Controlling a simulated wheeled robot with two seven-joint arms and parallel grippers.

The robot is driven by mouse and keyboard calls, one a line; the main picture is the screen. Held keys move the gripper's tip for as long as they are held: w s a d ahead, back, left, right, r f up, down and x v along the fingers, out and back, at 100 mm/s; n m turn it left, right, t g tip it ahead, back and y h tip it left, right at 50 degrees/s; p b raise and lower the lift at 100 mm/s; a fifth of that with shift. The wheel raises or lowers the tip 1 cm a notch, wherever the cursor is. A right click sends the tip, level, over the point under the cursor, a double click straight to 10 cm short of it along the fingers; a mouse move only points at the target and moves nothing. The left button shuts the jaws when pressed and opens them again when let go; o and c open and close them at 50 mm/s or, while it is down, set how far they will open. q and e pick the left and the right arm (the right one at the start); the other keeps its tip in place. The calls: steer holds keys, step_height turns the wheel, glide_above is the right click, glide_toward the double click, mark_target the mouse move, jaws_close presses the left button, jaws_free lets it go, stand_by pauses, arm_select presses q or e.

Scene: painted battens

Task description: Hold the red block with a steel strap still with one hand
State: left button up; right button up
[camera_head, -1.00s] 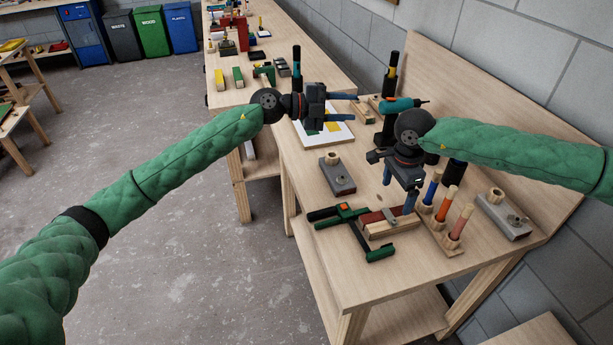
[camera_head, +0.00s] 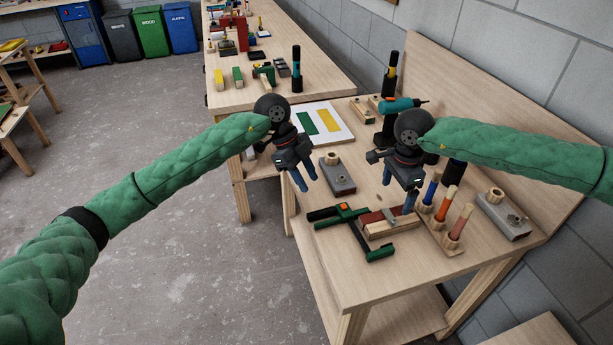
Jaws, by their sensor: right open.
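The red block (camera_head: 371,217) lies on the near workbench, with a pale wooden piece (camera_head: 392,229) along its front side. A small greyish part near its right end may be the steel strap; it is too small to be sure. My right gripper (camera_head: 408,209) points down at the block's right end, open, with its fingers partly hiding that end. I cannot tell whether they touch it. My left gripper (camera_head: 305,187) hangs over the bench's left edge, fingers down, open and empty, apart from the block.
A green and black clamp (camera_head: 349,216) lies against the block's left and front. A grey block with a wooden knob (camera_head: 338,178) sits behind it. A rack of coloured-handled tools (camera_head: 440,226) stands close on the right. A white board (camera_head: 337,112) lies at the back left.

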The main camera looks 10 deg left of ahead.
mark_target(390, 216)
steer(key=shift+f, duration=3.95)
steer(key=shift+c, duration=0.4)
steer(key=c, duration=1)
steer(key=o, duration=1.1)
steer(key=shift+r, duration=0.15)
